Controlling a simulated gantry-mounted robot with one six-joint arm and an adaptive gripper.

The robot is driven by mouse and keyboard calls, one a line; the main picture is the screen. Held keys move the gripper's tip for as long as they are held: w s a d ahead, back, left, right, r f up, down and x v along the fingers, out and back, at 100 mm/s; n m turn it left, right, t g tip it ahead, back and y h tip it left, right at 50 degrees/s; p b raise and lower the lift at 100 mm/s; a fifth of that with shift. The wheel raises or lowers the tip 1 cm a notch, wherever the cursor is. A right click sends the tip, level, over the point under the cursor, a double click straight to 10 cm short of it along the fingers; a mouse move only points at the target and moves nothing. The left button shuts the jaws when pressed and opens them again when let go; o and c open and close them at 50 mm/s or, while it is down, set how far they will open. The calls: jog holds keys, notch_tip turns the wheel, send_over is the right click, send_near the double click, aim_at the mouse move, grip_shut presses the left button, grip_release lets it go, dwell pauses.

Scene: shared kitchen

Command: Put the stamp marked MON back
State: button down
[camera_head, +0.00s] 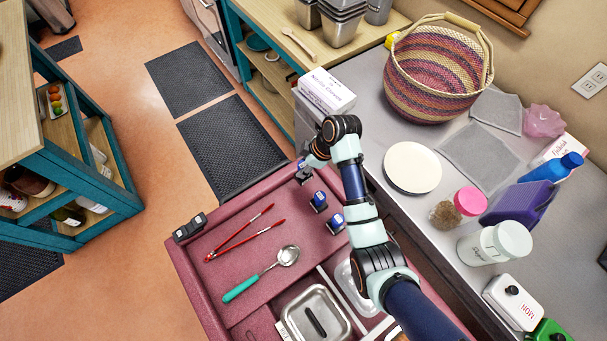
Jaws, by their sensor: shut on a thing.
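My gripper (304,168) is at the far corner of the open pink drawer (178,258), fingers pointing down. It is shut on a small dark block (304,177) that looks like a stamp, mostly hidden by the fingers. Its marking cannot be read, and I cannot tell if it touches the drawer floor. Two similar dark stamps with blue and white parts, a far one (319,201) and a nearer one (337,223), stand in the drawer close by. A white box with a black knob (513,301) on the counter reads MON.
Red-handled tongs (240,233) and a teal-handled ladle (262,274) lie in the drawer's left part. A lidded steel pan (316,318) is at the front. A glove box (325,92), plate (412,168), basket (437,75) and jars crowd the counter at right.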

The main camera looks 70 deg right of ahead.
jog(key=shift+f+b, duration=0.4)
jog(key=shift+f, duration=2.9)
jog(key=shift+f, duration=0.2)
jog(key=c, duration=0.7)
grip_release()
jog(key=shift+r, duration=0.1)
jog(key=shift+r, duration=0.25)
jog(key=p+v, duration=0.1)
jog(key=v, duration=1)
jog(key=shift+s+d+r+p, duration=0.1)
jog(key=shift+r+p, duration=0.25)
jog(key=shift+p, duration=0.05)
